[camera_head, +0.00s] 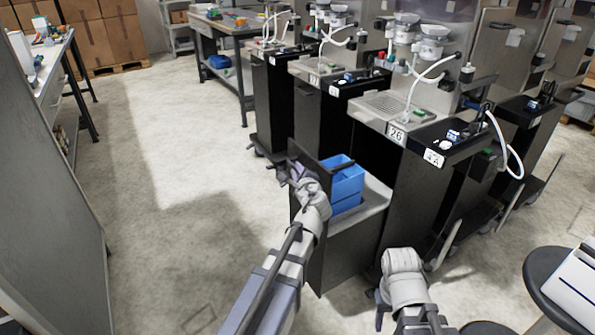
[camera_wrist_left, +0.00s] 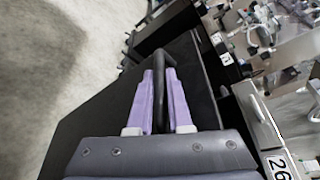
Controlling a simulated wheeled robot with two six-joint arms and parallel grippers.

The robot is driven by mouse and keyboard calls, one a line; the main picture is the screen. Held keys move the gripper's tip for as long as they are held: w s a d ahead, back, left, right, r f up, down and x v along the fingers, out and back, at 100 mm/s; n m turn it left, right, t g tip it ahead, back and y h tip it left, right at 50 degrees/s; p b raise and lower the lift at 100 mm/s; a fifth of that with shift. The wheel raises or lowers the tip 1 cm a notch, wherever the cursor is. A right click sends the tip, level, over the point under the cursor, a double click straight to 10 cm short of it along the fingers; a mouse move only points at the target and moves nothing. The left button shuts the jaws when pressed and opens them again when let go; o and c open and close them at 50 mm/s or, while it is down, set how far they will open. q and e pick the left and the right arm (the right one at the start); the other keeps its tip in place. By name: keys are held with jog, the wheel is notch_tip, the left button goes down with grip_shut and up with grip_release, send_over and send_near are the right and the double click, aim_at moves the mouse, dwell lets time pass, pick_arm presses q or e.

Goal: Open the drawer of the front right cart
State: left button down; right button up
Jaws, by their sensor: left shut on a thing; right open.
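The drawer (camera_head: 352,250) stands pulled out from under the cart (camera_head: 397,215) with the label 26, its open top showing blue bins (camera_head: 346,186) inside. Its dark front panel faces left and down toward the floor space. My left gripper (camera_head: 298,172) is at the top of that front panel. In the left wrist view my left gripper's purple fingers (camera_wrist_left: 160,98) are closed on either side of the black bar handle (camera_wrist_left: 159,85). The black panel (camera_wrist_left: 95,125) lies behind them.
More dark carts with dispensers (camera_head: 330,75) stand in a row behind. A workbench (camera_head: 225,25) and stacked cardboard boxes (camera_head: 95,40) are at the back. A grey panel (camera_head: 45,200) stands at the left. The floor (camera_head: 190,200) left of the drawer is clear. A dark round seat (camera_head: 545,275) is at lower right.

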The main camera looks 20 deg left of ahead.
pick_arm(q)
jog(key=c, duration=0.8)
grip_release()
jog(key=shift+c, duration=0.2)
jog(key=shift+s, duration=0.1)
jog(key=p+v, duration=0.1)
jog(key=v, duration=0.6)
jog(key=shift+s+d+p, duration=0.25)
jog(key=shift+p, duration=0.1)
jog(key=shift+r, duration=0.1)
jog(key=s+d+r+n+g+h+p, duration=0.2)
jog(key=s+d+n+g+p, duration=0.4)
jog(key=s+d+p, duration=0.3)
jog(key=s+d+r+n+g+h+p, duration=0.3)
jog(key=s+d+n+g+h+p, duration=0.2)
jog(key=s+p, duration=0.8)
jog(key=d+n+g, duration=0.2)
jog(key=d+n, duration=0.1)
jog(key=d, duration=0.1)
jog(key=shift+d, duration=0.2)
